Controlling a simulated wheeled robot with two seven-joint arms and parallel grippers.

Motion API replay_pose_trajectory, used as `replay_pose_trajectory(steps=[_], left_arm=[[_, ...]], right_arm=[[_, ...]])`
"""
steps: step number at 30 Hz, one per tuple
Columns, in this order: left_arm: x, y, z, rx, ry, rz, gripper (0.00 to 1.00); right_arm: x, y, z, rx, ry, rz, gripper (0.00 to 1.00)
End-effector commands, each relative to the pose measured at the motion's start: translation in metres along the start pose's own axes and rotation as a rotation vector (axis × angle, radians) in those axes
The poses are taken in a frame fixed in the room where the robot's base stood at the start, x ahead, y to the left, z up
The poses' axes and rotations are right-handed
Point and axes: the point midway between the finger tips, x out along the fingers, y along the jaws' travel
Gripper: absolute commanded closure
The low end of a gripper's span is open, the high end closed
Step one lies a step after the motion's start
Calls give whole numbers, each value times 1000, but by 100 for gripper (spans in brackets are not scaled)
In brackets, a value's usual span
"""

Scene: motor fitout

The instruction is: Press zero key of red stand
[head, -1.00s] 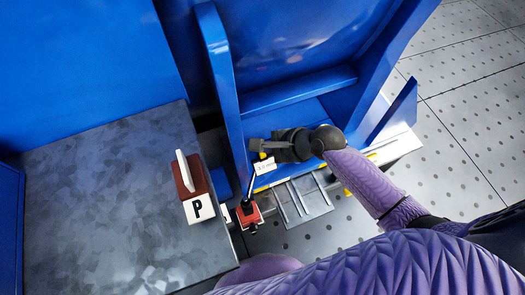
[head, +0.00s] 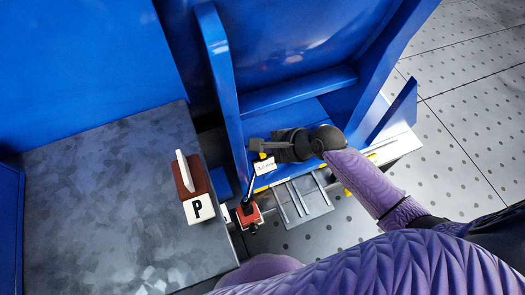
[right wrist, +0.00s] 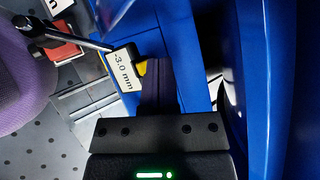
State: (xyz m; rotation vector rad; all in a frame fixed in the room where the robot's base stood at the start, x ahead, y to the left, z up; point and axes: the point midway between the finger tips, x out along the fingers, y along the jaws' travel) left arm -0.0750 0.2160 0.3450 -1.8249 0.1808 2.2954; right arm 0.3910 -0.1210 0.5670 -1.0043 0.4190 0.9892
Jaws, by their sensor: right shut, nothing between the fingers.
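The red stand has a red base (head: 249,215), which also shows in the right wrist view (right wrist: 66,52). A dark rod rises from it to a small white display (head: 264,167). In the right wrist view the display (right wrist: 122,72) reads "-3.0 mm". A yellow key (right wrist: 141,68) sits at the display's edge by the fingertips. My right gripper (head: 256,147) is shut and empty, its tips right beside the key and display; I cannot tell whether they touch. The closed fingers also show in the right wrist view (right wrist: 158,75). My left gripper is out of view.
A brown-red block with a white "P" face (head: 198,208) and a white upright plate stands on the grey table (head: 90,200) at left. Blue frame walls (head: 226,100) stand close around my right gripper. A grey slotted plate (head: 303,202) lies below the display.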

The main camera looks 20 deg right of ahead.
Motion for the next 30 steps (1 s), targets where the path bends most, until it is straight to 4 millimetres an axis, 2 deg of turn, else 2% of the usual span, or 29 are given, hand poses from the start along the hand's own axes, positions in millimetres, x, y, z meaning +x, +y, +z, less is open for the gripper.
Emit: replay_pose_trajectory(steps=[30], left_arm=[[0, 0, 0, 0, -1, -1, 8]], right_arm=[[6, 4, -4, 0, 0, -1, 100]])
